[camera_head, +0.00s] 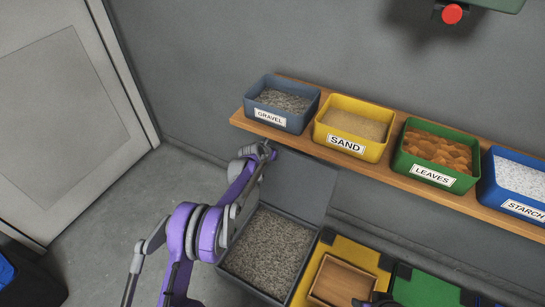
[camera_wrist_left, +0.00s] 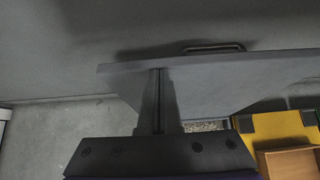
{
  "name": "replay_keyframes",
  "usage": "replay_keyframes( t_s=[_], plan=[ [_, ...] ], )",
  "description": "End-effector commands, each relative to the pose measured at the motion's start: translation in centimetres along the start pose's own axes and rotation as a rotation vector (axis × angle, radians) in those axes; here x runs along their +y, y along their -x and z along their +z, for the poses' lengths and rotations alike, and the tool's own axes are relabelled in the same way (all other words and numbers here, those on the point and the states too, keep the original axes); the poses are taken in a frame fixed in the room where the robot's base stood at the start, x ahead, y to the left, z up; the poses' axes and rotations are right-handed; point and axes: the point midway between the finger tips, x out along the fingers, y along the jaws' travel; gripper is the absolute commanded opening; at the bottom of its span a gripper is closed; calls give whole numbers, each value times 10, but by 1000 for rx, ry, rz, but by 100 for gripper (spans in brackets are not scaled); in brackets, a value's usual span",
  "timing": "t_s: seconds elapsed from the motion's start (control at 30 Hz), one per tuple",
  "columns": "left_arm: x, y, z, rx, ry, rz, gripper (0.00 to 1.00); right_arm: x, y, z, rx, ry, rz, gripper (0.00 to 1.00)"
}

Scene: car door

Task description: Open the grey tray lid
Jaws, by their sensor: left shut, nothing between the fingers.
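The grey tray (camera_head: 226,262) stands low on the left of the row of trays and holds grey gravel. Its grey lid (camera_head: 303,183) is raised on the far side of the tray, in front of the wall, so the gravel shows. In the left wrist view the lid (camera_wrist_left: 225,85) spans the middle right, with a dark handle (camera_wrist_left: 214,47) beyond its edge. My left gripper (camera_head: 268,152) is at the lid's upper left edge, shut and empty. Its fingers (camera_wrist_left: 158,72) overlap the lid in the left wrist view; I cannot tell whether they touch. My right gripper does not show clearly.
A wooden shelf (camera_head: 236,118) above carries gravel (camera_head: 283,101), sand (camera_head: 353,125), leaves (camera_head: 437,153) and starch (camera_head: 516,184) bins. Floor is free at left.

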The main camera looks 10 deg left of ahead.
Motion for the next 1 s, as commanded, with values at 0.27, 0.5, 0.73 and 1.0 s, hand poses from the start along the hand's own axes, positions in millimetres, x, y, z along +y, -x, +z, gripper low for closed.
replay_keyframes(
  t_s=[0.27,0.5,0.73,1.0],
  plan=[
    [-1,-6,4,0,0,-1,0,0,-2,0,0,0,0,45],
    [-1,-6,4,0,0,-1,0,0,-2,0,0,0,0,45],
    [0,4,5,0,0,0,0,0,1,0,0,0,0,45],
    [0,55,6,0,0,0,0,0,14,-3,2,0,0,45]
  ],
)
